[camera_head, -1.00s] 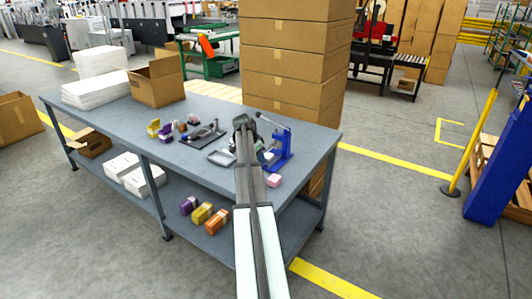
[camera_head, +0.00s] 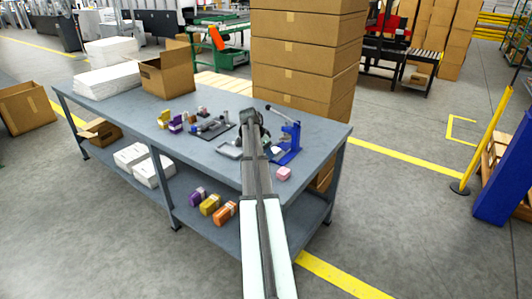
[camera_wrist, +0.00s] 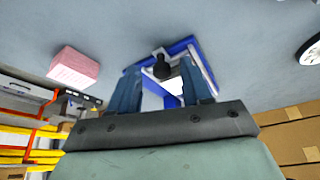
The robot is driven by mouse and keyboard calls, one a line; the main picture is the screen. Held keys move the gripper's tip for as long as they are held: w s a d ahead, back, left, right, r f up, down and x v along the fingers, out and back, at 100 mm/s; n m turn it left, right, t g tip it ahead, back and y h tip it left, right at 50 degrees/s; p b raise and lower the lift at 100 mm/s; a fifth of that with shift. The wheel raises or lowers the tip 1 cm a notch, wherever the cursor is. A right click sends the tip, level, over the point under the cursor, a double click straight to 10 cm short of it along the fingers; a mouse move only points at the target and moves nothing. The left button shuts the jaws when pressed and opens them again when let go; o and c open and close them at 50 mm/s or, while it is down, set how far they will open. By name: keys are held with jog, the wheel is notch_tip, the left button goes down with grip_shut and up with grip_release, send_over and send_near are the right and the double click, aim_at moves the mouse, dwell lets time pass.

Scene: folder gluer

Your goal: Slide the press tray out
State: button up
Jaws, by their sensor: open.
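The blue press (camera_head: 290,138) stands upright near the right end of the grey table, its lever slanting up to the left. In the wrist view, part of the press shows as a blue frame (camera_wrist: 185,45) around a pale plate, with a black knob (camera_wrist: 162,68) in front. I cannot tell for sure whether this knob belongs to the press tray. My gripper (camera_wrist: 160,74) is open, its two fingers on either side of the knob in the picture. Contact is not visible. In the head view my arm hides most of the gripper beside the press.
A pink block (camera_head: 283,174) lies near the table's front edge; it also shows in the wrist view (camera_wrist: 75,66). Stacked cartons (camera_head: 305,50) stand behind the table (camera_head: 200,165).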

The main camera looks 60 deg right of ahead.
jog(key=v, duration=1.3)
jog(key=shift+a+r, duration=0.25)
jog(key=shift+w, duration=0.1)
jog(key=w+a+f+n+t, duration=0.1)
jog(key=w+a+f+n, duration=0.2)
jog(key=a+f, duration=0.55)
jog(key=w+a+f+n+y, duration=0.1)
jog(key=w+a+f+n, duration=0.3)
jog(key=a, duration=0.7)
jog(key=w+a+f+n+t, duration=0.1)
jog(key=w+a+f+n, duration=0.15)
jog(key=a+f, duration=0.6)
jog(key=s+a+f+n+y, duration=0.1)
jog(key=s+a+f+n, duration=0.35)
jog(key=a, duration=0.75)
jog(key=s+a+f+n+y, duration=0.1)
jog(key=s+a+f+n, duration=0.35)
jog(key=a, duration=0.65)
jog(key=s+a+f+n+y, duration=0.1)
jog(key=s+a+f+n, duration=0.35)
jog(key=a, duration=0.75)
jog(key=s+f+g, duration=0.3)
jog(key=s+f, duration=0.7)
jog(key=s, duration=0.4)
jog(key=s+f+g, duration=0.4)
jog(key=s+f, duration=0.7)
jog(key=s, duration=0.3)
jog(key=shift+s+d+m, duration=0.15)
jog(key=shift+s+m, duration=0.1)
jog(key=shift+m, duration=0.05)
